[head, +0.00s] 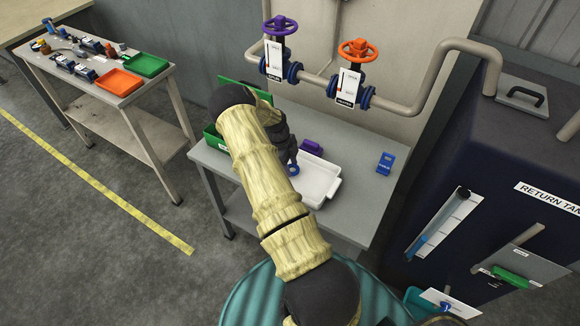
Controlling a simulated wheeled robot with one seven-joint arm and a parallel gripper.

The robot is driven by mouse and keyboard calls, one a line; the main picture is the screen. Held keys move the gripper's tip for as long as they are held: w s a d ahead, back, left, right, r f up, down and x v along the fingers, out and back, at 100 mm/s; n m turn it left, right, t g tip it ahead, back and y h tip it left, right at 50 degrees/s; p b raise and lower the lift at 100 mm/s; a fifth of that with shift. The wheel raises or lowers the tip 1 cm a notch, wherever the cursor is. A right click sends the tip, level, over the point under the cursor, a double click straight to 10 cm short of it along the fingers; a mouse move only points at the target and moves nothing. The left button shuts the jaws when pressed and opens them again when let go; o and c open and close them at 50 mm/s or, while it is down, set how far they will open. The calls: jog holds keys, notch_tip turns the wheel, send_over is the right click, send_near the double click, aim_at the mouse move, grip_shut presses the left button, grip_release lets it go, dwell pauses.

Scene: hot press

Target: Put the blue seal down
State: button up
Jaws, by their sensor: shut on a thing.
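The blue seal (293,170) is a small blue ring at the tip of my gripper (291,162). My gripper is shut on it and points down over the grey table, by the left edge of the white tray (330,190). I cannot tell whether the ring touches the tray or hangs above it. My arm hides part of the table and tray.
A purple block (311,147) lies behind the tray. A blue labelled block (385,163) stands at the table's right. A green bin (212,137) is at the left. Pipes with a purple valve (280,26) and an orange valve (357,50) run behind. The table's right part (365,195) is clear.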

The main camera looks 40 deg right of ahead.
jog(key=shift+f, duration=0.9)
jog(key=shift+f, duration=0.15)
jog(key=o, duration=1)
jog(key=shift+c, duration=0.2)
jog(key=shift+r, duration=0.2)
jog(key=b+v, duration=0.3)
jog(key=v, duration=0.9)
jog(key=shift+b, duration=0.35)
